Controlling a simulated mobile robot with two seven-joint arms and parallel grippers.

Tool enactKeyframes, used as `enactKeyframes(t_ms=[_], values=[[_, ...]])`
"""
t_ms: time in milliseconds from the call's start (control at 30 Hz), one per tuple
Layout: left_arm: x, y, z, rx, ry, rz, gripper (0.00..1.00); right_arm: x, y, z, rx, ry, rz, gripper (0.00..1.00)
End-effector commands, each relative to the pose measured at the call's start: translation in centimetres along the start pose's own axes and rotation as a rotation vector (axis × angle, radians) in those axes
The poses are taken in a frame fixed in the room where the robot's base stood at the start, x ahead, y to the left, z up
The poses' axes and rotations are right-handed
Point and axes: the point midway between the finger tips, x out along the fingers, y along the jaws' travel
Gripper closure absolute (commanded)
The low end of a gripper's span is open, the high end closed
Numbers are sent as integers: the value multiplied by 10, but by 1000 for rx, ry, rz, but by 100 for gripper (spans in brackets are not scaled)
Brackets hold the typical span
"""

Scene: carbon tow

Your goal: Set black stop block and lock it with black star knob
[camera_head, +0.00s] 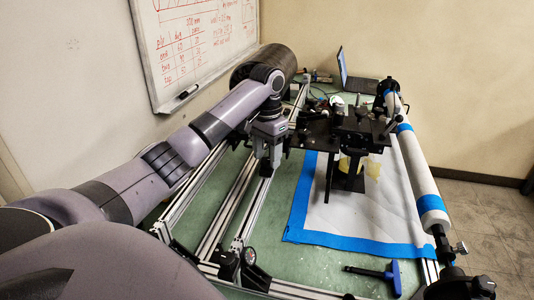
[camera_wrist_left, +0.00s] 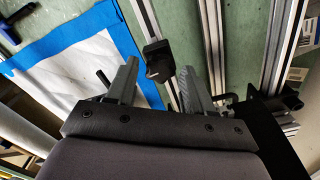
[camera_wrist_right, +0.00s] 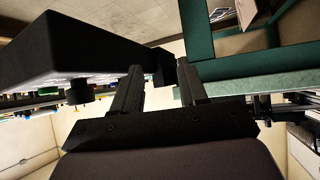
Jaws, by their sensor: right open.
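A small black block (camera_wrist_left: 157,60), which I take for the stop block, shows in the left wrist view beside a silver rail, with a paler patch on its near face. My left gripper (camera_wrist_left: 158,72) is open, one finger on each side of the block's near end; I cannot tell whether they touch it. In the head view the left gripper (camera_head: 267,160) points down at the middle rail, with a dark piece at its tips. My right gripper (camera_wrist_right: 157,77) is open and empty in the right wrist view and outside the head view. I cannot pick out the star knob for certain.
Silver rails (camera_head: 243,200) run along the green table. A black fixture (camera_head: 347,135) stands right of the left gripper. A blue-edged white sheet (camera_head: 345,215), a blue-handled tool (camera_head: 385,275) and a white roller (camera_head: 418,170) lie right. A black box (camera_wrist_right: 85,50) is close to the right gripper.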

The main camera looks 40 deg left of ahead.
Motion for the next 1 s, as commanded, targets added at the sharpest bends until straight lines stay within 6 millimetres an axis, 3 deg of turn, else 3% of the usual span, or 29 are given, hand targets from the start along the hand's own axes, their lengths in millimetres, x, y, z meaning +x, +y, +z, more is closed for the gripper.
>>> enactKeyframes(t_ms=[367,700,1000], values=[[-4,0,0,0,2,0,40,0,0,0,0,0,0,57],[-52,-1,0,-2,2,-3,40,0,0,0,0,0,0,57],[-70,0,0,-1,1,-1,40,0,0,1,0,0,0,57]])
